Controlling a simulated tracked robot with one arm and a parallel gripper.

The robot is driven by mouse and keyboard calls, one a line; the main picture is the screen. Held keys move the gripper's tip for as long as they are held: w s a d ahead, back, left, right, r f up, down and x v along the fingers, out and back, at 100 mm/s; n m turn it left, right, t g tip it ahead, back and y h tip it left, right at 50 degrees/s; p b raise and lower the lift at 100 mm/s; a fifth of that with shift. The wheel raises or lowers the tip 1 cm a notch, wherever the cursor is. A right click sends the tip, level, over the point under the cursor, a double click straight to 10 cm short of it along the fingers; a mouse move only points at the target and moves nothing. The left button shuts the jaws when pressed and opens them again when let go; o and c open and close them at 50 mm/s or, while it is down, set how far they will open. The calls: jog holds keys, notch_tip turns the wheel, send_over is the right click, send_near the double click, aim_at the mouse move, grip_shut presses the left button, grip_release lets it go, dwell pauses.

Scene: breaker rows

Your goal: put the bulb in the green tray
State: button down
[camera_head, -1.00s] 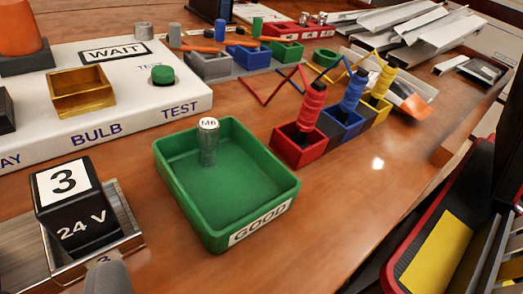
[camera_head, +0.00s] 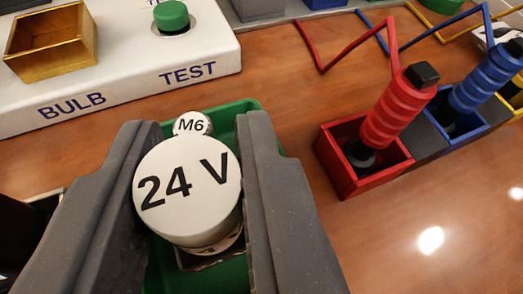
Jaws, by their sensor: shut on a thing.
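My gripper (camera_head: 203,128) is shut on the bulb (camera_head: 190,195), a white, round-ended piece marked "24 V". The bulb is held between the two dark grey fingers, over the green tray (camera_head: 230,114) in this view. The bulb and fingers hide most of the tray, and I cannot tell how high the bulb is above the tray floor. A small metal cylinder marked "M6" (camera_head: 192,123) shows just behind the bulb, partly covered by it; it stands in the tray.
A white panel (camera_head: 130,90) with a brass box (camera_head: 52,45) and a green button (camera_head: 171,17) lies behind left. Red (camera_head: 365,165) and blue (camera_head: 455,130) holders with ribbed plugs and wires stand right. A black object (camera_head: 15,225) is at the left edge. The table front right is clear.

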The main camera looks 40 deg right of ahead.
aim_at(220, 258)
jog(key=shift+d+f, duration=0.25)
jog(key=shift+d, duration=0.05)
jog(key=shift+a+f+b, duration=0.1)
jog(key=shift+f+b, duration=0.3)
jog(key=shift+f, duration=1.1)
jog(key=shift+f, duration=0.1)
jog(key=c, duration=1.2)
grip_release()
jog(key=shift+c, duration=0.2)
jog(key=p+v, duration=0.1)
jog(key=v, duration=0.8)
jog(key=shift+a, duration=0.1)
jog(key=shift+s+a+r+b, duration=0.2)
jog(key=shift+s+b, duration=0.25)
jog(key=shift+b, duration=0.3)
jog(key=shift+b+v, duration=0.8)
jog(key=shift+v, duration=0.15)
